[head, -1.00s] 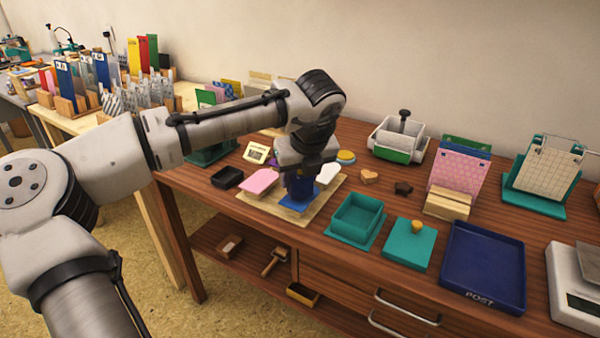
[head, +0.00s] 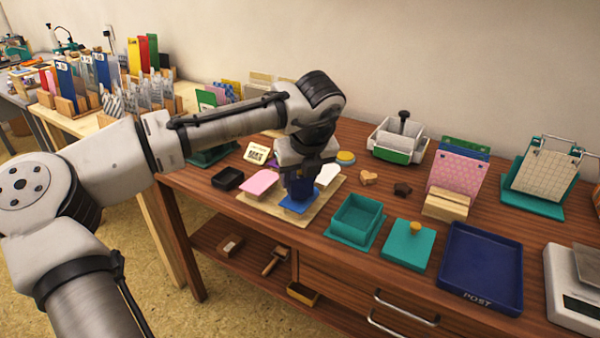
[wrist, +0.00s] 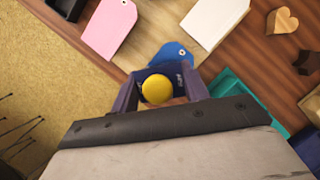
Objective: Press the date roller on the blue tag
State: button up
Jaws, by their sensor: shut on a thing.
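The date roller, dark blue (head: 300,188) with a round yellow knob on top, is upright in my gripper (head: 304,171). My gripper is shut on it; the wrist view shows the two fingers either side of its body and the yellow knob (wrist: 157,89). The blue tag (head: 296,206) lies flat on a pale board, directly under the roller. I cannot tell whether the roller's underside touches the tag.
A pink tag (head: 258,183) and a white tag (head: 328,174) flank the blue tag on the pale board (head: 250,197). A black inkpad (head: 227,178) is left. A teal open box (head: 356,221), teal lid (head: 408,246) and blue tray (head: 482,268) stand right.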

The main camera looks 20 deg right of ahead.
jog(key=shift+r+p, duration=3.2)
jog(key=shift+p, duration=0.2)
